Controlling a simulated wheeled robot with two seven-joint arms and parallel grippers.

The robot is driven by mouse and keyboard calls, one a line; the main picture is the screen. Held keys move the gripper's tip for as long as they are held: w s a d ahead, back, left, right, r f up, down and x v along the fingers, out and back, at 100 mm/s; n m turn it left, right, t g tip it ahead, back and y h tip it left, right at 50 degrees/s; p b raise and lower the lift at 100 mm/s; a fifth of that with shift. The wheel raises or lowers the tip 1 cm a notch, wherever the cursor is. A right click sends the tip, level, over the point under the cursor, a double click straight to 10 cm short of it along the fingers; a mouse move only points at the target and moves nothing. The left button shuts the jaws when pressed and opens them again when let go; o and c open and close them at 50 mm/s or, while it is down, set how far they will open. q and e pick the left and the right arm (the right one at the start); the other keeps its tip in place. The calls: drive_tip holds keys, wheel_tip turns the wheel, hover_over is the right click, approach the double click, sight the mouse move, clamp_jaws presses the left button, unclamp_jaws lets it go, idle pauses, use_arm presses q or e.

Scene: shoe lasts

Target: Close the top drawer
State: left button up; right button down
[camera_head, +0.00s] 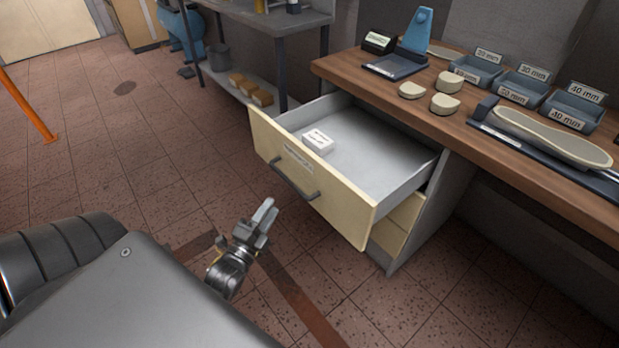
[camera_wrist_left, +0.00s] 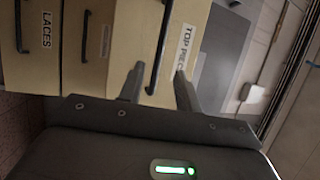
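The top drawer (camera_head: 340,205) of the workbench is pulled well out. It has a cream front and a dark bar handle (camera_head: 294,178), and a small white box (camera_head: 317,141) lies inside. My left gripper (camera_head: 266,215) is in front of the drawer front, below and left of the handle in the head view. In the left wrist view the gripper (camera_wrist_left: 157,88) has its two fingers apart with nothing between the tips. The drawer's handle (camera_wrist_left: 159,45) shows beyond the fingers, beside a partly cut-off "TOP PIECE" label (camera_wrist_left: 186,46). My right gripper is not in view.
A lower drawer (camera_head: 398,224) sits shut beneath. The wooden bench top (camera_head: 455,125) carries sole-shaped pieces, labelled bins (camera_head: 520,88) and a blue device (camera_head: 416,30). A grey shelf unit (camera_head: 250,95) stands behind. Tiled floor is clear left of the drawer.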

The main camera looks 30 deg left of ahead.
sight(289, 181)
use_arm(q)
drive_tip(key=w, duration=0.3)
drive_tip(key=w+r, duration=0.1)
drive_tip(key=w, duration=0.3)
drive_tip(key=w+a+r, duration=0.1)
drive_tip(key=w, duration=0.2)
drive_tip(key=shift+w, duration=0.3)
clamp_jaws()
